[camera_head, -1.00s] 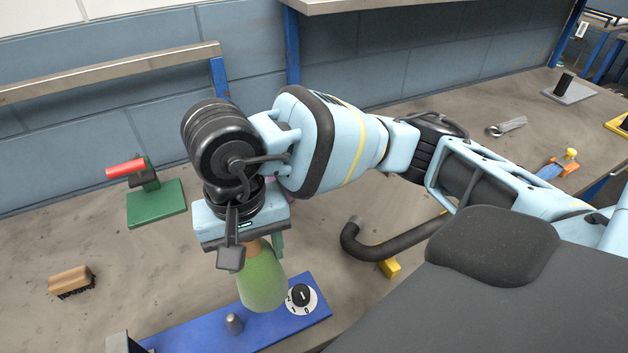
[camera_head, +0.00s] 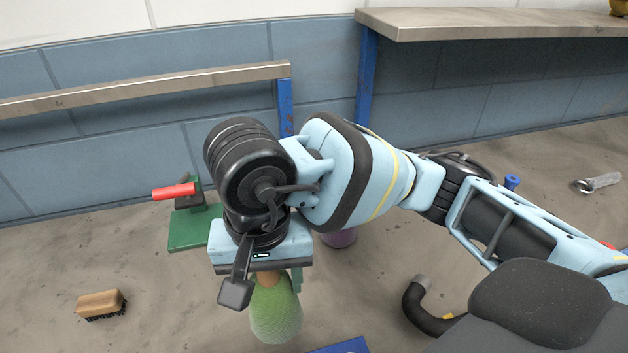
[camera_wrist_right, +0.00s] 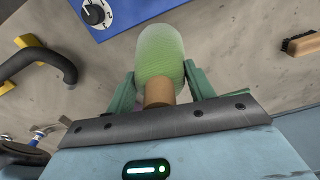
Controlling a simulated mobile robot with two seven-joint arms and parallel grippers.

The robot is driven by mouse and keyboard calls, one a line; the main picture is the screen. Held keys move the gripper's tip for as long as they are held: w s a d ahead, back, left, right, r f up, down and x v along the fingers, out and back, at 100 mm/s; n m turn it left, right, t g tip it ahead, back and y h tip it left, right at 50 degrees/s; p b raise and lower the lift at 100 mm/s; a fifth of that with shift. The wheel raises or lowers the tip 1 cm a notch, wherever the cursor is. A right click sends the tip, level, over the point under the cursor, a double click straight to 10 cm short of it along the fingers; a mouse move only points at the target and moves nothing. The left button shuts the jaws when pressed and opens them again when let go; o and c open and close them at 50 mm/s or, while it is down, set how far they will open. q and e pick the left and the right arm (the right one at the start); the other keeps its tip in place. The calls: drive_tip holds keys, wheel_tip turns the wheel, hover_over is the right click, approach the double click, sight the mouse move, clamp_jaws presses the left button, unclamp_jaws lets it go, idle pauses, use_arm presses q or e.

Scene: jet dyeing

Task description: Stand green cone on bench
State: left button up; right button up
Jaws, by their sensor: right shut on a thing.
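The green cone (camera_head: 275,312) hangs below my right gripper (camera_head: 277,279) in the head view, with its narrow brown tip up and its wide rounded green body down. My right gripper is shut on the cone near its brown tip. In the right wrist view, the green cone (camera_wrist_right: 160,50) sits between the two green fingers of the right gripper (camera_wrist_right: 162,92). The bench (camera_head: 150,270) is below it. I cannot tell whether the cone's base touches the bench. My left gripper is not in view.
A blue panel (camera_head: 345,347) is near the cone; its dial (camera_wrist_right: 93,13) shows in the wrist view. A wooden brush (camera_head: 101,303) lies left. A green-based fixture with a red handle (camera_head: 175,191) and a purple object (camera_head: 340,238) stand behind. A black hose (camera_head: 422,308) lies right.

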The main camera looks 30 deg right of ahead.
drive_tip(key=w+d+f, duration=0.2)
drive_tip(key=w, duration=0.5)
drive_tip(key=w+d+f+p, duration=0.1)
drive_tip(key=w+d+f, duration=0.2)
drive_tip(key=w, duration=0.5)
drive_tip(key=shift+d, duration=0.2)
drive_tip(key=shift+f, duration=0.1)
drive_tip(key=o, duration=1.5)
wheel_tip(320, 180, up, 12)
